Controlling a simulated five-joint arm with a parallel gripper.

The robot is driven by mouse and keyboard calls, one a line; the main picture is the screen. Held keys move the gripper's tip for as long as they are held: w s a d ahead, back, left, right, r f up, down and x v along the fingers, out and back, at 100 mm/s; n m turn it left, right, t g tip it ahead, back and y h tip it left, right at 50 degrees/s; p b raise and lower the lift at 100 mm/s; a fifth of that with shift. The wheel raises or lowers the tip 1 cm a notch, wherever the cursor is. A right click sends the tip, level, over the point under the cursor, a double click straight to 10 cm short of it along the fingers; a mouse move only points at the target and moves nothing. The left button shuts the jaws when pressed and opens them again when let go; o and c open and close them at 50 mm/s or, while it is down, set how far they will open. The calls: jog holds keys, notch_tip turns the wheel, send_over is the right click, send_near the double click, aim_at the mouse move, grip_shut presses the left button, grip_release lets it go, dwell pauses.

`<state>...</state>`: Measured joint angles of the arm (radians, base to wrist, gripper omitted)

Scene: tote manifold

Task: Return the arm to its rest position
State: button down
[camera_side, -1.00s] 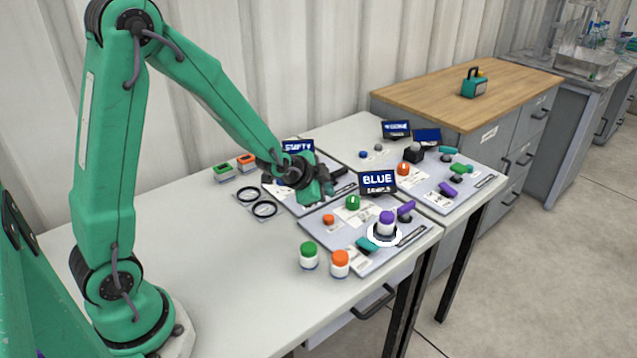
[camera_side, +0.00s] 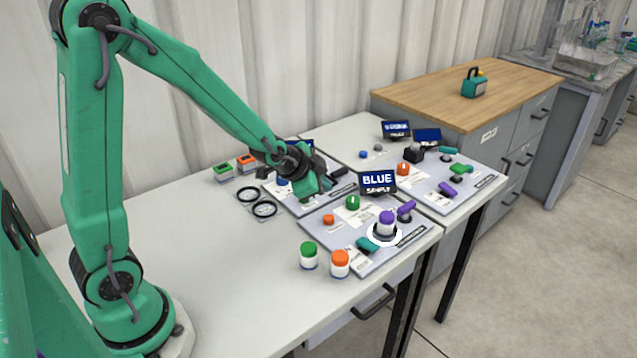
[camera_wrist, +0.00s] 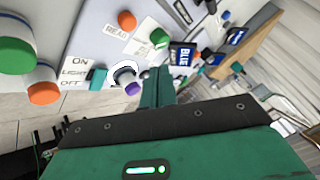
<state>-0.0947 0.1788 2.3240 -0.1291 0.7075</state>
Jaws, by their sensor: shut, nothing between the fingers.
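My gripper (camera_side: 318,192) is shut and empty. It hangs in the air over the table (camera_side: 200,255), just behind the front panel (camera_side: 345,265) and left of the display reading BLUE SAMPLE (camera_side: 377,182). In the wrist view my gripper (camera_wrist: 160,82) points toward the panels, with a purple-capped jar (camera_wrist: 130,85) beside its tip in the picture. In the side view that jar (camera_side: 387,221) stands upright in a white ring on the front panel.
A green-capped jar (camera_side: 309,256) and an orange-capped jar (camera_side: 340,264) stand at the table's front. Two black rings (camera_side: 264,209) lie left of the panels. A second station (camera_side: 430,190) stands at the right.

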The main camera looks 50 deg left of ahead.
jog(key=s+d+r+n+g, duration=0.1)
jog(key=s+r+n, duration=0.1)
jog(key=s+r, duration=0.2)
jog(key=s+d+r+n+g, duration=0.1)
jog(key=s+r, duration=0.3)
jog(key=s, duration=0.7)
jog(key=s+d+r+n+g, duration=0.1)
jog(key=s+r+n, duration=0.3)
jog(key=s, duration=0.4)
jog(key=shift+d+r+h, duration=0.4)
jog(key=shift+d+r, duration=0.1)
jog(key=shift+d, duration=0.15)
